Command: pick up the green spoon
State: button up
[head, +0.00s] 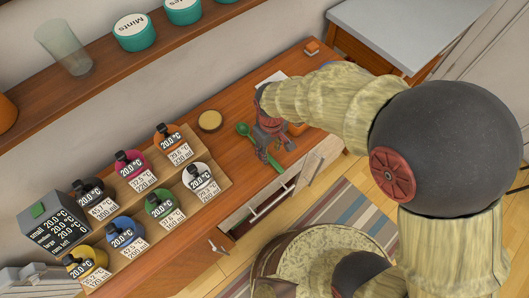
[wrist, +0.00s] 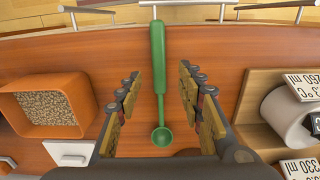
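The green spoon (wrist: 158,70) lies on the wooden counter (wrist: 225,45). In the wrist view its handle points up the picture toward the counter's edge, and its round bowl is nearer to me. My gripper (wrist: 158,82) is open, with one finger on each side of the spoon and a gap on both sides. In the head view the spoon (head: 243,129) shows at the left of my gripper (head: 273,148), which hides its middle part. I cannot tell how high the fingertips are above the counter.
An orange box of grains (wrist: 45,108) stands left of my gripper in the wrist view. A wooden stand with labelled bottles (head: 160,205) is on the other side. An open drawer (head: 270,200) sticks out below the counter's front edge. A round lid (head: 210,121) lies behind.

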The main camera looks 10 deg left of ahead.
aim_at(270, 157)
notch_tip(270, 157, down, 5)
jog(key=shift+w+r+b, duration=0.1)
jog(key=shift+r+b, duration=0.1)
jog(key=shift+b, duration=0.65)
jog(key=shift+c, duration=0.8)
jog(key=c, duration=0.7)
grip_shut()
